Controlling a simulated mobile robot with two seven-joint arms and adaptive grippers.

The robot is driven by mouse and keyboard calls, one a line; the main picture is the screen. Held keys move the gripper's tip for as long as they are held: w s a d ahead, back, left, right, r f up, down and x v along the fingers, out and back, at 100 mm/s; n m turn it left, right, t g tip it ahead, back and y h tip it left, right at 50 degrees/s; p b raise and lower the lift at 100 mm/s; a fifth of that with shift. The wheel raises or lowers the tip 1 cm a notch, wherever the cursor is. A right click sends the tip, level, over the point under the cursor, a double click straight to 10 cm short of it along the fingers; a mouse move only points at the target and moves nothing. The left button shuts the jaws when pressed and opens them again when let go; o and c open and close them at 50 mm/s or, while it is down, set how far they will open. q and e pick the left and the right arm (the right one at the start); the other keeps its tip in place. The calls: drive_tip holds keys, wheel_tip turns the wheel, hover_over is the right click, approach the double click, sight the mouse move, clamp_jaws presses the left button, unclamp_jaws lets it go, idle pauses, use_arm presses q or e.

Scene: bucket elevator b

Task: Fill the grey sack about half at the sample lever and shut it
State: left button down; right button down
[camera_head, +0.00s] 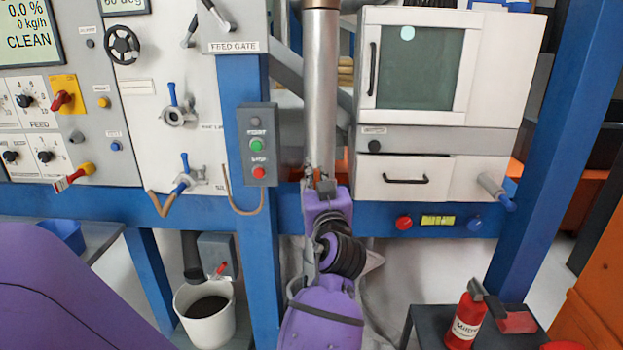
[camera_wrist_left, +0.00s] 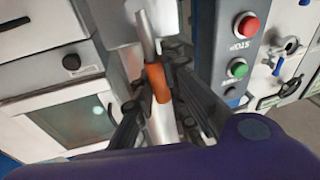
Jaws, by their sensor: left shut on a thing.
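My left gripper (camera_head: 319,182) is in front of the steel pipe in the head view, its fingers largely hidden by my wrist. In the left wrist view its dark fingers (camera_wrist_left: 160,105) are shut on a lever with an orange grip (camera_wrist_left: 157,82) and a bare metal rod. I cannot tell from the pictures whether this is the sample lever. I cannot make out the grey sack; a pale shape (camera_head: 374,262) shows partly behind my left arm, too hidden to name. My right gripper is in neither view.
A white bucket (camera_head: 187,300) with dark contents stands under a spout at lower left. A button box (camera_head: 258,118) is on the blue post. A white cabinet (camera_head: 490,75) is at right. A red extinguisher (camera_head: 467,322) stands on a dark table at lower right.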

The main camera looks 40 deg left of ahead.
use_arm(q)
drive_tip(key=shift+w+d+m, duration=0.15)
drive_tip(key=shift+d+m, duration=0.05)
drive_tip(key=shift+m, duration=0.2)
drive_tip(key=c, duration=1.7)
unclamp_jaws()
drive_tip(key=shift+c, duration=0.2)
drive_tip(key=v, duration=1.2)
drive_tip(key=shift+a, duration=0.1)
